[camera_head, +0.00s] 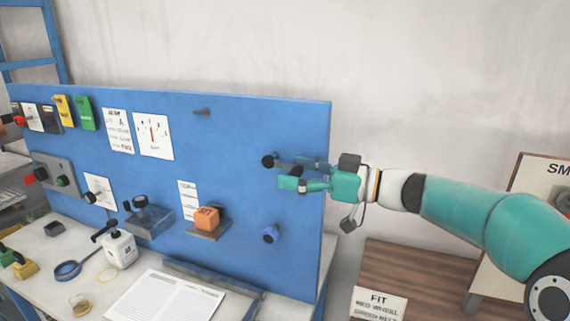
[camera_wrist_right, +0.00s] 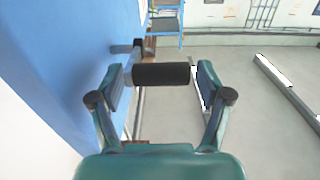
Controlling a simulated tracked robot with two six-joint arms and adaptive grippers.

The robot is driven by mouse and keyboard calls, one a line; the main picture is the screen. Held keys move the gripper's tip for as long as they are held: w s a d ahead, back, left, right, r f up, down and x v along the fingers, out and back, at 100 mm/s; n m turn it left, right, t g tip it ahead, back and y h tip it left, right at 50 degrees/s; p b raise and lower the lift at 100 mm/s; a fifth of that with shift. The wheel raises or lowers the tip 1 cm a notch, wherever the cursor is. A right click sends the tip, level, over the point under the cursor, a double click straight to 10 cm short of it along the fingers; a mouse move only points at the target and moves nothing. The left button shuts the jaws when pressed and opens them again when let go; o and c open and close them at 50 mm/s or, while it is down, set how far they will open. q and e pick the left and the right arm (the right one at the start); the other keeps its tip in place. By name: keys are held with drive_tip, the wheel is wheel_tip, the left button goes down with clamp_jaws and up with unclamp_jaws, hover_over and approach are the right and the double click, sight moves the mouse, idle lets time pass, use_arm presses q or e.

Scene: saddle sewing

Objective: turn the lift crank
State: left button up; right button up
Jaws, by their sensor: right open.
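The lift crank is on the right part of the blue panel. Its dark round knob (camera_head: 269,160) shows just left of my right gripper in the head view. In the right wrist view its black cylindrical handle (camera_wrist_right: 161,74) lies crosswise between the fingertips of my right gripper (camera_wrist_right: 162,84). The fingers are open, one toward the panel side and one on the outer side, with a gap at the outer end. In the head view my right gripper (camera_head: 304,175) reaches in from the right, in front of the panel.
A wooden table (camera_head: 430,275) stands below my right arm.

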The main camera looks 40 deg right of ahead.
drive_tip(key=shift+w+a, duration=0.1)
drive_tip(key=shift+w, duration=0.05)
drive_tip(key=shift+w, duration=0.1)
drive_tip(key=shift+c, duration=0.5)
drive_tip(key=c, duration=1.3)
drive_tip(key=shift+d, duration=0.25)
clamp_jaws()
drive_tip(key=shift+a, duration=0.2)
drive_tip(key=shift+d, duration=0.15)
